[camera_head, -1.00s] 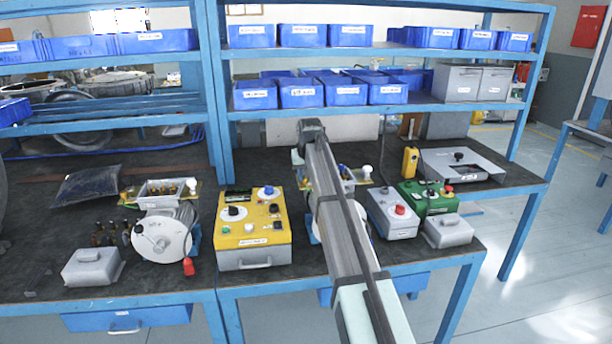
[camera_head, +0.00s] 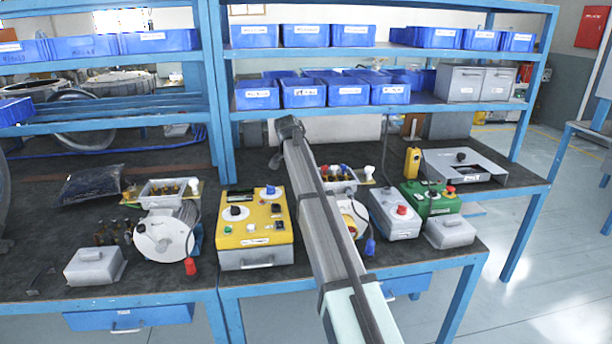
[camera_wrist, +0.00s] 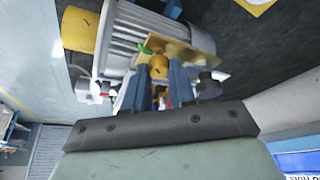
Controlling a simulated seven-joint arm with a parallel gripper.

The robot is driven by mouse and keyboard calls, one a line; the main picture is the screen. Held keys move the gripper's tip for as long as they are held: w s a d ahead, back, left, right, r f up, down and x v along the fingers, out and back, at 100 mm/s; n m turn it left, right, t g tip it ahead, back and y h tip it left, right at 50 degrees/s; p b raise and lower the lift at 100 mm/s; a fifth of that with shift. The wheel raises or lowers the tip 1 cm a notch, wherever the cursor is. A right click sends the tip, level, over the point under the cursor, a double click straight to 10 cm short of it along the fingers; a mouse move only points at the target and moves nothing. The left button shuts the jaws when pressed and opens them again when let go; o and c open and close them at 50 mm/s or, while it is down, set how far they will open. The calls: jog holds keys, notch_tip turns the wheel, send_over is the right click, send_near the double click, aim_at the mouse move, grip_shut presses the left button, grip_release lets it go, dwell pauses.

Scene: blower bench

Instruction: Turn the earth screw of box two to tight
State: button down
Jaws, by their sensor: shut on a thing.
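The right motor's open terminal box (camera_head: 338,181) is partly behind my arm in the head view. Brass posts and red and blue caps show in it. In the wrist view the finned grey motor (camera_wrist: 130,32) with a yellow end lies just beyond my gripper. My gripper (camera_wrist: 159,72) has its two blue fingers on either side of a brass-coloured piece, seemingly the earth screw (camera_wrist: 158,65), with a green spot beside it. It is shut on this piece. The fingertips and the screw are hidden behind my arm in the head view. How tight the screw is cannot be seen.
A second motor with an open terminal box (camera_head: 166,190) stands at left. A yellow test box (camera_head: 253,232) is left of my arm. A grey box with a red knob (camera_head: 396,214) and a green box (camera_head: 430,199) are on the right. Shelves with blue bins (camera_head: 303,93) rise behind.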

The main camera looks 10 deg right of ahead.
jog(key=shift+w+a+m+g+h, duration=0.15)
jog(key=shift+m+g, duration=0.2)
jog(key=shift+m, duration=0.6)
jog(key=shift+d+m+g+h, duration=0.15)
jog(key=shift+m+g, duration=0.2)
jog(key=shift+m, duration=0.6)
jog(key=shift+a, duration=0.1)
jog(key=c, duration=0.9)
grip_release()
jog(key=shift+c, duration=0.2)
